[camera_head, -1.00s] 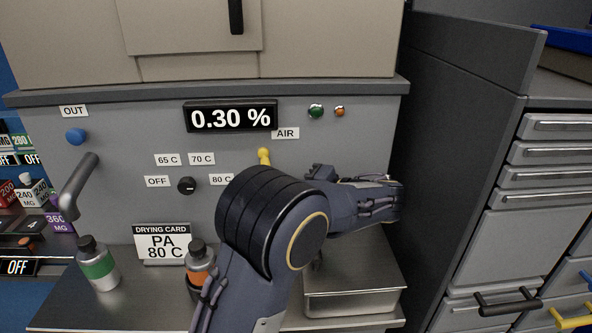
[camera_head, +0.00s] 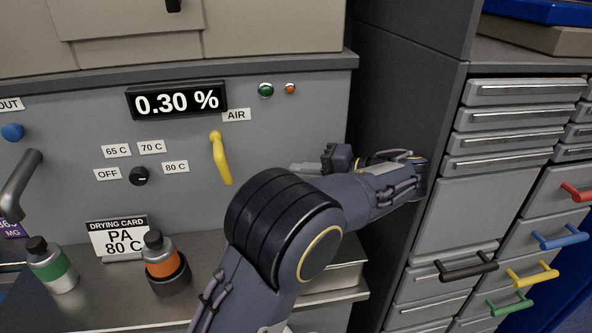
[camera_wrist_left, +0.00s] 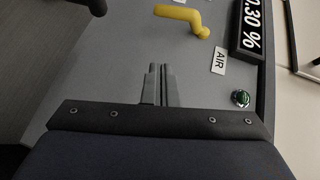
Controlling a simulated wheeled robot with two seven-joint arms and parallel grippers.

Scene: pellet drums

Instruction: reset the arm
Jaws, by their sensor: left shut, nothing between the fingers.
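My left gripper (camera_head: 296,168) is shut and empty in front of the grey dryer panel, to the right of the yellow air lever (camera_head: 221,160). Its fingers point left in the head view. In the left wrist view the two fingers (camera_wrist_left: 158,72) lie together with nothing between them, and the yellow lever (camera_wrist_left: 183,17) is apart from them, beyond the tips. The lever hangs down below the AIR label (camera_head: 236,115). My left forearm crosses the lower middle of the head view. My right gripper is not in view.
The display (camera_head: 177,100) reads 0.30 %. A green-banded bottle (camera_head: 52,267) and an orange-banded bottle (camera_head: 161,258) stand on the steel shelf by the drying card (camera_head: 119,238). A metal tray (camera_head: 335,277) is partly behind my arm. A drawer cabinet (camera_head: 470,215) stands close on the right.

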